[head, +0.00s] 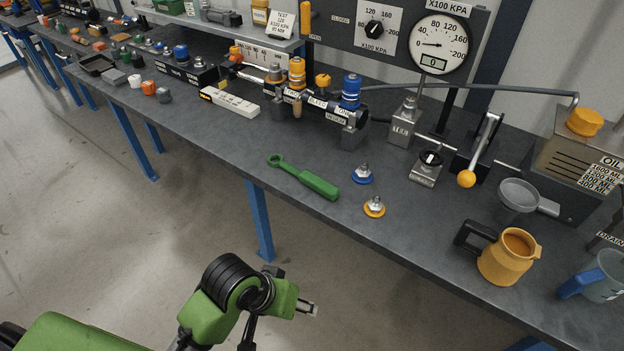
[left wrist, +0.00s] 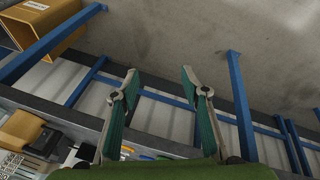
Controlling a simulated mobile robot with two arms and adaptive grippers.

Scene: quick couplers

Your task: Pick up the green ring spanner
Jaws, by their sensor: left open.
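The green ring spanner (head: 304,178) lies flat on the dark workbench. Its ring end points to the upper left and its thick handle to the lower right, near the bench's front edge. My left arm comes in low in the head view, in front of the bench and well apart from the spanner. In the left wrist view my left gripper (left wrist: 160,88) has its two fingers spread apart with nothing between them. That view shows floor and blue legs, and the spanner does not appear in it. My right gripper is in neither view.
Right of the spanner stand a blue-based fitting (head: 363,174) and an orange-based fitting (head: 374,207). Behind it is a row of couplers (head: 297,75). An orange jug (head: 508,256) and a funnel (head: 518,194) stand at the right. The bench front around the handle is clear.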

